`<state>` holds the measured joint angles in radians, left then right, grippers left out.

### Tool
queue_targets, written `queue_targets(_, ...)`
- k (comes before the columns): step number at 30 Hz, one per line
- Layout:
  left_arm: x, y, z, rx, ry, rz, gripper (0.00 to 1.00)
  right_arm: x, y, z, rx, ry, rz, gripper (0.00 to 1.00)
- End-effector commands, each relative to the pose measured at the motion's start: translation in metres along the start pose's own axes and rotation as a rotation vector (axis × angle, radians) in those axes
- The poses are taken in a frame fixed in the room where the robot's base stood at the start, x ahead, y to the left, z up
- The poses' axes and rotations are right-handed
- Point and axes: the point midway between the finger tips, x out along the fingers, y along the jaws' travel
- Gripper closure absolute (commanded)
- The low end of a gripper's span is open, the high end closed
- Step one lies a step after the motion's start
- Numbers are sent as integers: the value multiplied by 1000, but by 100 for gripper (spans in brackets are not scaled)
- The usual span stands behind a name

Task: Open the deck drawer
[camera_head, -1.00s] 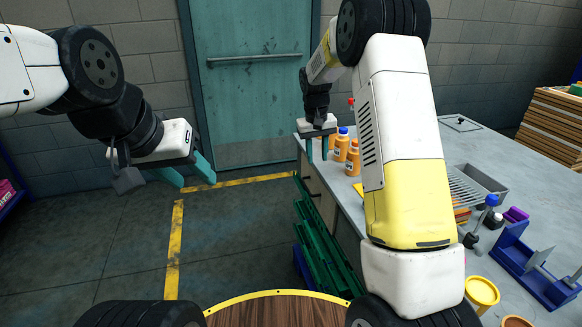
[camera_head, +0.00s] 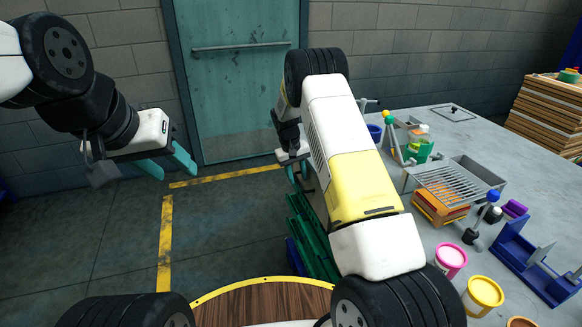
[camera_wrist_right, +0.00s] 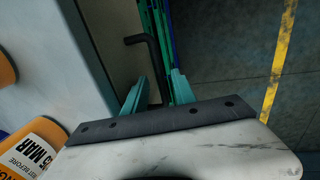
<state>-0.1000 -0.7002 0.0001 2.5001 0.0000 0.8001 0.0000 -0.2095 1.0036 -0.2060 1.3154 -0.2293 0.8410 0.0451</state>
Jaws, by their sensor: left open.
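The deck drawer's brownish front (camera_wrist_right: 118,62) shows in the right wrist view, below the table edge. Its dark bent handle (camera_wrist_right: 147,42) stands out from it. My right gripper (camera_head: 297,172) is low beside the table's left side in the head view. In the head view my right arm hides most of the drawer. My left gripper (camera_head: 168,164) is open and empty over the floor, far from the drawer.
The grey table (camera_head: 540,160) holds a wire rack (camera_head: 455,190), pink tub (camera_head: 450,260), yellow tub (camera_head: 483,296) and a blue stand (camera_head: 530,262). Orange bottles (camera_wrist_right: 38,150) lie close to my right gripper. Green crates (camera_head: 312,238) stand below the drawer side.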

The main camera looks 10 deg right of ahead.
Motion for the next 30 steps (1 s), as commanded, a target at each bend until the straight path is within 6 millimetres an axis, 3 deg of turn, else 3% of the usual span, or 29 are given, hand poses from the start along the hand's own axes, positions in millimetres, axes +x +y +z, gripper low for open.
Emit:
queue_targets(9,0,0,0,0,0,0,54,4,0,0,0,0,0,67)
queue_targets(15,0,0,0,0,0,0,54,4,0,0,0,0,0,100)
queue_targets(30,0,0,0,0,0,0,54,4,0,0,0,0,0,100)
